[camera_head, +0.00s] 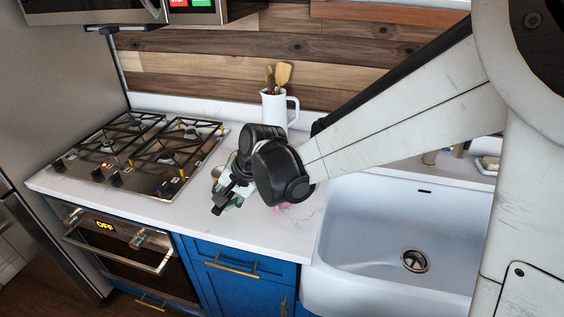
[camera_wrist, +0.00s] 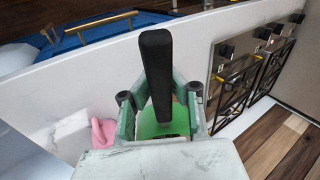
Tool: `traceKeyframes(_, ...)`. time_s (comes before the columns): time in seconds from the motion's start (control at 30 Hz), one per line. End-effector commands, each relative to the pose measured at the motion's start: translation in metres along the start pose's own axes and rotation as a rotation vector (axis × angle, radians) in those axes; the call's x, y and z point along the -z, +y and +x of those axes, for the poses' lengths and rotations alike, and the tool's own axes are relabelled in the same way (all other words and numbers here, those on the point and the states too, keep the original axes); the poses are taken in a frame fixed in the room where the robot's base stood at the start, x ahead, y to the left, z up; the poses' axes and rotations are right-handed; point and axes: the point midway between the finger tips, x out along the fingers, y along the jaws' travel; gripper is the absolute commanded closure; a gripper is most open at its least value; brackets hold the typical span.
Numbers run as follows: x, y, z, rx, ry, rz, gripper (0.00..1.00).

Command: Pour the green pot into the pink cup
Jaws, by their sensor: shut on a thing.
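The green pot (camera_wrist: 150,124) shows in the wrist view between my fingers, with its black handle (camera_wrist: 155,70) pointing toward the top of the picture. My gripper (camera_wrist: 159,97) is shut on it; in the head view my gripper (camera_head: 228,196) is over the counter between the stove and the sink. The gripper and wrist hide most of the pot there. A pink thing, likely the pink cup (camera_wrist: 103,132), shows just left of my gripper in the wrist view. Only a small pink patch of it (camera_head: 283,207) shows below my wrist in the head view. I cannot see the pot's contents.
A gas stove (camera_head: 150,150) is to the left, and a white sink (camera_head: 395,240) is to the right. A white pitcher with wooden utensils (camera_head: 277,108) stands behind my wrist. The front counter strip (camera_head: 255,232) is clear.

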Motion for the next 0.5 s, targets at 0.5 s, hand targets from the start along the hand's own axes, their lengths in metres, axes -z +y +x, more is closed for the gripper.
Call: traceKeyframes(0.5,0.004,-0.051,-0.006,-0.407,-0.019,-0.004,1.00)
